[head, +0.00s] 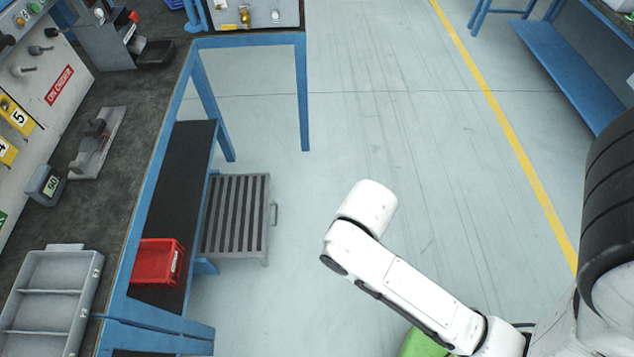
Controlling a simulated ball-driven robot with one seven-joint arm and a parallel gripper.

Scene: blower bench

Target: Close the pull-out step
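The pull-out step (236,214) is a grey slatted platform low beside the blue-framed bench. It sticks out from under the bench's dark lower shelf to the right, over the grey floor. A small handle (274,214) is on its right edge. Its left part is hidden beneath the shelf. My white arm reaches in from the lower right, and its rounded end stands apart from the step, to its right. My gripper's fingers do not show in the head view.
The bench (140,170) carries a grey divided tray (50,296) and small fixtures. A red bin (158,262) sits on the lower shelf (178,200). Blue legs stand behind and in front of the step. The floor (400,130) to its right is clear up to a yellow line (500,115).

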